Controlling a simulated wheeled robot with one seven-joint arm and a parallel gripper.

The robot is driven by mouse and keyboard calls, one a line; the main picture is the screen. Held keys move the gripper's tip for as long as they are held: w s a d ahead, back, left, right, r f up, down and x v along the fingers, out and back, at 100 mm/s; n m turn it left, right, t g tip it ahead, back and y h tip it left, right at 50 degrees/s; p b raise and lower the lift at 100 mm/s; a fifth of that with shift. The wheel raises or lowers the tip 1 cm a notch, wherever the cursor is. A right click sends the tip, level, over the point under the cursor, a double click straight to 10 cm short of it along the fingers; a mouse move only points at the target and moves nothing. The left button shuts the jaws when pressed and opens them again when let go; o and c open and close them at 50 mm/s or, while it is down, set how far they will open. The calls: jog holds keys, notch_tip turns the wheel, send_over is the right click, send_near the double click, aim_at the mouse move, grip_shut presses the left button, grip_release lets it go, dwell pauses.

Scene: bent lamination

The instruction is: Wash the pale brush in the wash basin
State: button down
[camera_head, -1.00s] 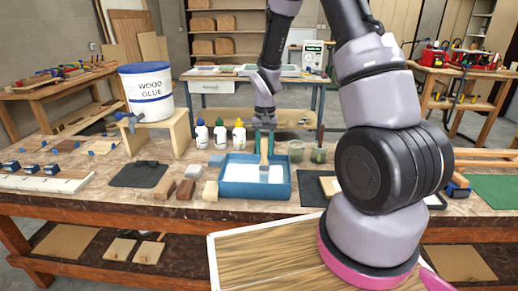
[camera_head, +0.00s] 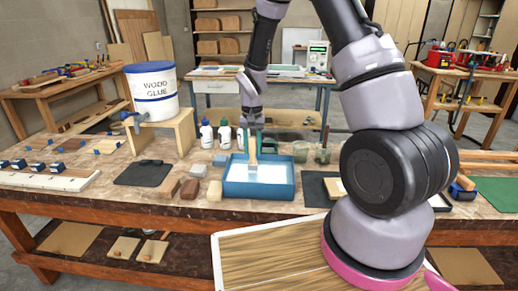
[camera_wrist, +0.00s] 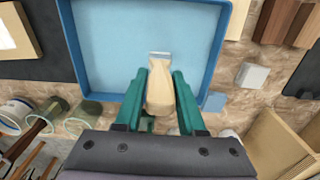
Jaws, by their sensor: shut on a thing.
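The pale brush (camera_head: 253,152) hangs upright from my gripper (camera_head: 250,132), bristles down, over the blue wash basin (camera_head: 259,190). In the wrist view my gripper (camera_wrist: 160,95) has its green fingers shut on the brush's wooden handle (camera_wrist: 160,88). The metal band and bristle end (camera_wrist: 159,54) point into the basin (camera_wrist: 228,20), which holds a pale, whitish-blue surface. The brush is at the back-middle part of the basin in the head view. Whether the bristles touch the liquid I cannot tell.
Glass jars (camera_head: 300,152) stand behind the basin at right, and bottles (camera_head: 206,134) at back left. Wood blocks (camera_head: 190,188) lie left of it. A glue bucket (camera_head: 150,94) sits on a wooden stand (camera_head: 181,130). A dark mat (camera_head: 316,188) lies right.

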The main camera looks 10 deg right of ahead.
jog(key=shift+a, duration=0.15)
jog(key=shift+s+d, duration=0.3)
jog(key=shift+d, duration=0.65)
jog(key=shift+s+d, duration=0.25)
jog(key=shift+d, duration=0.7)
jog(key=shift+s+d, duration=0.3)
jog(key=shift+d, duration=0.65)
jog(key=shift+a, duration=0.1)
jog(key=shift+w+a, duration=0.3)
jog(key=shift+a, duration=0.6)
jog(key=shift+w+a, duration=0.3)
jog(key=shift+a, duration=0.65)
jog(key=shift+w+a, duration=0.3)
jog(key=shift+a, duration=0.6)
jog(key=shift+d, duration=0.1)
jog(key=shift+s+d, duration=0.3)
jog(key=shift+d, duration=0.6)
jog(key=shift+s+d, duration=0.3)
jog(key=shift+d, duration=0.65)
jog(key=shift+s+d, duration=0.3)
jog(key=shift+d, duration=0.6)
jog(key=shift+r, duration=0.1)
